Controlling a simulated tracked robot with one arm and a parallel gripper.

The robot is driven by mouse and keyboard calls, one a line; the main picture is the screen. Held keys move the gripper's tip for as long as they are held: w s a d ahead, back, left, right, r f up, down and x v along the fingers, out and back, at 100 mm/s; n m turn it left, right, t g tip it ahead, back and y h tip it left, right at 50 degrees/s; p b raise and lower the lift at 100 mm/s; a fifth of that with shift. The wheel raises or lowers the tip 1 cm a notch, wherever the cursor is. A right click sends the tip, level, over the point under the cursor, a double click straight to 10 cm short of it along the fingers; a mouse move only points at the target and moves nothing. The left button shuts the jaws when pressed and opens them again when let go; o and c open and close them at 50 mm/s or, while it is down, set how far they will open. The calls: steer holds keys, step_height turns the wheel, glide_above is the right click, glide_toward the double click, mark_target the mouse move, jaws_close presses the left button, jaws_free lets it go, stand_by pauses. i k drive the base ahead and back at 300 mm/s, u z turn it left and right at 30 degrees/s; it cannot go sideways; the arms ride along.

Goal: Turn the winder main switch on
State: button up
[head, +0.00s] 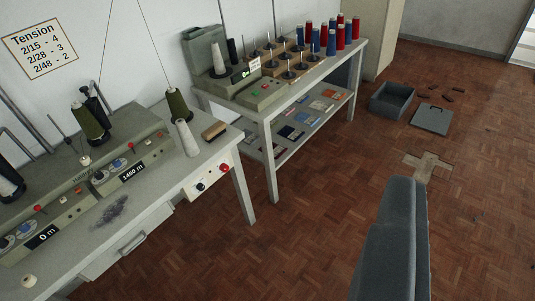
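The winder (105,180) stands on a grey table at the left, with thread cones on top and displays reading "0 m" and "1460 m". A pale switch panel (212,181) is on the table's front at its right end. It bears a dark rotary knob (200,187) and a red button (224,168). I cannot read the knob's position or tell for sure which control is the main switch. My gripper (405,185) shows as grey finger shapes at the lower right, over the floor, well right of the panel and apart from it. Any gap between its fingers is hidden.
A second table (262,117) behind holds a machine and red and blue spools, with a shelf below. A grey open box (391,101) and its lid (431,119) lie on the floor. The parquet between the tables and my gripper is clear.

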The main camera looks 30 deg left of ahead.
mark_target(224, 168)
steer(key=u, duration=0.2)
steer(key=i, duration=1.1)
steer(key=u, duration=0.55)
